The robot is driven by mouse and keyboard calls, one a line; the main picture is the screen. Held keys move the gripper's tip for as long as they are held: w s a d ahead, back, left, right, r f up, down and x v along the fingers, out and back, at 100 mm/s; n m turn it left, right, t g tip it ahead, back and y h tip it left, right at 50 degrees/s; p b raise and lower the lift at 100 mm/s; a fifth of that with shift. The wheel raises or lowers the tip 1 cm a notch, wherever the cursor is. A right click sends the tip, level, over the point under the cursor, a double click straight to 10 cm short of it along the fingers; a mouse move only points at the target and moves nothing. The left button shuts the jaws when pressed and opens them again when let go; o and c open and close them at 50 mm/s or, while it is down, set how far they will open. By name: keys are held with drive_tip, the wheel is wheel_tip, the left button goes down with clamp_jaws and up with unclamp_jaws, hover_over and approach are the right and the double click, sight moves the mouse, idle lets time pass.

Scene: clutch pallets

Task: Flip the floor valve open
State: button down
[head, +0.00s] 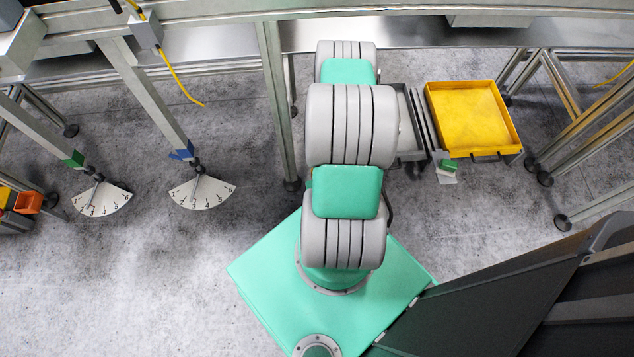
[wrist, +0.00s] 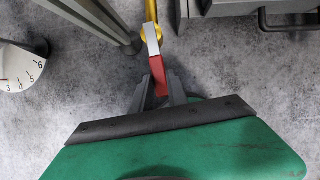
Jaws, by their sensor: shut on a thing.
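The floor valve shows in the wrist view as a brass-yellow body (wrist: 152,14) at the top, with a lever running down from it. The lever's upper part is light grey and its end is a red grip (wrist: 157,70). My gripper (wrist: 160,88) has its two dark fingers on either side of the red grip, shut on it. The fingers partly hide the lower end of the grip. In the head view my arm covers the valve and the gripper. I cannot tell the valve's exact position from here.
A metal leg (wrist: 105,20) stands left of the valve. A grey drawer-like box (wrist: 230,8) with a dark handle is at upper right. In the head view, a yellow tray (head: 470,115) lies to the right, and two white dial scales (head: 202,192) sit to the left.

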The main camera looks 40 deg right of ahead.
drive_tip(key=shift+a, duration=0.1)
idle(0.4)
drive_tip(key=c, duration=1.3)
unclamp_jaws()
